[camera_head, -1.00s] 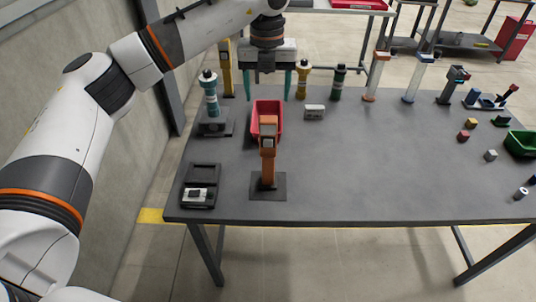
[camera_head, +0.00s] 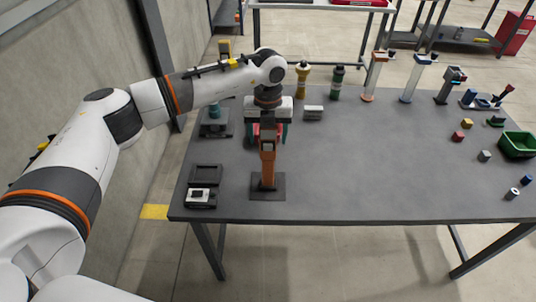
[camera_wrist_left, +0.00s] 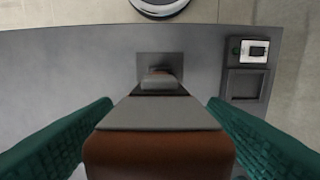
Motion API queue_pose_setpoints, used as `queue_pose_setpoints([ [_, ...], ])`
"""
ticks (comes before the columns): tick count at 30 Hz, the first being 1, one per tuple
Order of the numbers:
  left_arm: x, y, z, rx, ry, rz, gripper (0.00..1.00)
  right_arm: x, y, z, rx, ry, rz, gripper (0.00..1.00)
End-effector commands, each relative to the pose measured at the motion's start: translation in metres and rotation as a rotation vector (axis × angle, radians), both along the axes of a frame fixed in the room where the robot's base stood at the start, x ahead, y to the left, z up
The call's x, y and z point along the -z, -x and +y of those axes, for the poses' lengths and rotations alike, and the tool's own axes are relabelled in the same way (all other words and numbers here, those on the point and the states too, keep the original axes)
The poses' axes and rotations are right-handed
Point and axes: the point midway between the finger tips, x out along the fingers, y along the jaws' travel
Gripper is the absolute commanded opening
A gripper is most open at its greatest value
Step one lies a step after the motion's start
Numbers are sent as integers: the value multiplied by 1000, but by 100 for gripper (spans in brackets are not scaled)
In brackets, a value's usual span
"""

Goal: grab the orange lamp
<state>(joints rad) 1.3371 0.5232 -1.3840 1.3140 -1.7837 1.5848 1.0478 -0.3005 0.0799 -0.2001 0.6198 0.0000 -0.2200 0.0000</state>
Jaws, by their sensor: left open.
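The orange lamp (camera_head: 267,168) stands upright on a dark square base near the front left of the table. My left gripper (camera_head: 267,135) points down at the lamp's upper end, with its teal fingers apart. In the left wrist view the lamp's orange-brown head (camera_wrist_left: 158,152) with a grey panel lies between the two teal fingers of the gripper (camera_wrist_left: 158,135). Both fingers look apart from it. My right gripper is in neither view.
A black tray with a small white device (camera_head: 199,196) is left of the lamp. A red bin (camera_head: 256,132) is partly hidden behind the gripper. A grey-white box (camera_head: 313,112) and several posts stand behind. A green bin (camera_head: 519,144) is far right; the table's middle is clear.

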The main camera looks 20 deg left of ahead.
Motion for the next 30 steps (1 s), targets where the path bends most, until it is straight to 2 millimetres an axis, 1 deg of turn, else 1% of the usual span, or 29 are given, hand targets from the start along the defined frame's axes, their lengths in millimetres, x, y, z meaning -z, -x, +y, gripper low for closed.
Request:
queue_pose_setpoints([
  [4, 0, 0, 0, 0, 0, 0, 67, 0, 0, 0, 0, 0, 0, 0],
  [5, 0, 0, 0, 0, 0, 0, 64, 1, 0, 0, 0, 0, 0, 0],
  [15, 0, 0, 0, 0, 1, 0, 8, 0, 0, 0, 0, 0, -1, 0],
  [17, 0, 0, 0, 0, 1, 0, 0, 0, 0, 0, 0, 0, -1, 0],
  [25, -3, -1, 0, 0, 1, -2, 0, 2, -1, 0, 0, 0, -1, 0],
  [28, -14, -1, 0, 0, 3, -5, 0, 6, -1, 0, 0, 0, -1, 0],
  [30, -25, -1, 0, 1, 2, -7, 0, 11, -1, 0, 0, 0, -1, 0],
])
